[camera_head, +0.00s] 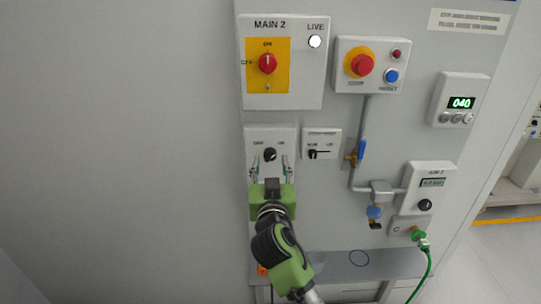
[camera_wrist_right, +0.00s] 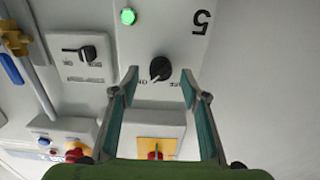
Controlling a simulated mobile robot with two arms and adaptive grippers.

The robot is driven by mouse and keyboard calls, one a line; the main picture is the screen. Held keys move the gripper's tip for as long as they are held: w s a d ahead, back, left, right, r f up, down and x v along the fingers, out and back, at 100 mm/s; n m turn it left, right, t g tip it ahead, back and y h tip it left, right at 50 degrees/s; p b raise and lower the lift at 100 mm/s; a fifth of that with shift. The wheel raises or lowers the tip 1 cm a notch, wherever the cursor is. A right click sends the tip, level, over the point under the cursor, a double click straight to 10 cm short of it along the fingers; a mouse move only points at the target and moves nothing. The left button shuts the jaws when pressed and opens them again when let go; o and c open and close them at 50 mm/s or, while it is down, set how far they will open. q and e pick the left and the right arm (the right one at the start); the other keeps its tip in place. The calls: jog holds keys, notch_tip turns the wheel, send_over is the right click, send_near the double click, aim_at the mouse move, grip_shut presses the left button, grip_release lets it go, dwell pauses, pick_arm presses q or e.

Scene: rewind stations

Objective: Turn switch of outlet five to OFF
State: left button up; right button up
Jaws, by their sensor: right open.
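The outlet five panel (camera_wrist_right: 190,45) carries a large 5, upside down in the right wrist view, and a lit green lamp (camera_wrist_right: 128,16). Its black rotary switch (camera_wrist_right: 160,68) has a pale mark that seems to point toward the ON label (camera_wrist_right: 140,82). In the head view the switch (camera_head: 270,155) shows just beyond my right gripper (camera_head: 270,168). My right gripper is open and empty, its two fingers (camera_wrist_right: 159,83) on either side of the switch with gaps; contact is not visible. Its body hides the panel's lower part. My left gripper is not in view.
A small black-switch box (camera_head: 321,144) is just right of the panel. The MAIN 2 box (camera_head: 300,88) with its red knob (camera_head: 267,63) sits above. Right of these are an emergency stop (camera_head: 360,65), a blue-handled valve (camera_head: 362,149) and piping. The wall at left is bare.

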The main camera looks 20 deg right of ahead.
jog(key=shift+x, duration=1.1)
jog(key=c, duration=1.1)
